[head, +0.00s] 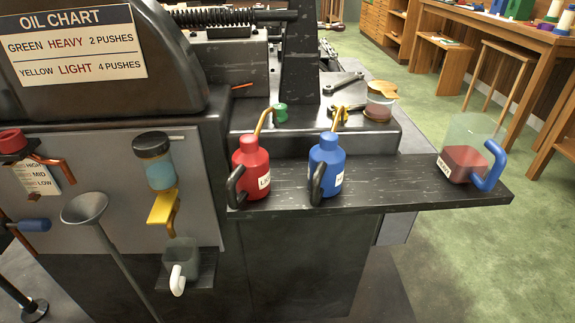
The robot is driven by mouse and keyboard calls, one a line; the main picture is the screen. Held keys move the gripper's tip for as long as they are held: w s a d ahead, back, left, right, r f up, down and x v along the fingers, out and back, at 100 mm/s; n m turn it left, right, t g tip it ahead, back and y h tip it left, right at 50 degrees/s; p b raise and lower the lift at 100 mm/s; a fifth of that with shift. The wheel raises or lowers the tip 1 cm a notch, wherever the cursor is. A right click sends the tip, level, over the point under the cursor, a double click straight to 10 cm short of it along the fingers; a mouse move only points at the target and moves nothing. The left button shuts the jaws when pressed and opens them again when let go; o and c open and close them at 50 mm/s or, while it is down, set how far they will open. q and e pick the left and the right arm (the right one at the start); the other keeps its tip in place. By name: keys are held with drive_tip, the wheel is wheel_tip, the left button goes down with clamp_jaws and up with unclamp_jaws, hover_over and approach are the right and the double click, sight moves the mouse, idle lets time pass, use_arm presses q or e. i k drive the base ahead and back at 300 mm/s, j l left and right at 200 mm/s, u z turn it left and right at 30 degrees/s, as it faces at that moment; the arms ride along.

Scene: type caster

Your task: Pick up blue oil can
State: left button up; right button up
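The blue oil can (327,166) stands upright on a dark wooden shelf (400,185). It has a bent brass spout at the top, a black handle on its left side, and a white label that is only partly readable. A red oil can (251,167) of the same shape stands upright to its left, apart from it. Neither of my grippers shows in the head view.
A clear jug (465,160) with red liquid and a blue handle stands at the shelf's right end. A funnel (86,208), an oil chart (76,45) and a small grey cup (181,258) are at left. The shelf between blue can and jug is clear.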

sight(326, 164)
drive_tip(key=l+u, duration=0.15)
drive_tip(key=u, duration=0.25)
drive_tip(key=l+u, duration=0.15)
drive_tip(key=u, duration=0.25)
drive_tip(key=l+u, duration=0.2)
drive_tip(key=u, duration=0.2)
drive_tip(key=l+u, duration=0.2)
drive_tip(key=l, duration=0.15)
drive_tip(key=k+l+u, duration=0.2)
drive_tip(key=l, duration=0.15)
drive_tip(key=k+l+u, duration=0.1)
drive_tip(key=l+u, duration=0.15)
drive_tip(key=k+l, duration=0.15)
drive_tip(key=l, duration=0.15)
drive_tip(key=k+l, duration=0.15)
drive_tip(key=l, duration=0.2)
drive_tip(key=k+l, duration=0.1)
drive_tip(key=l, duration=0.2)
drive_tip(key=k+l+u, duration=0.1)
drive_tip(key=l, duration=0.2)
drive_tip(key=k, duration=0.05)
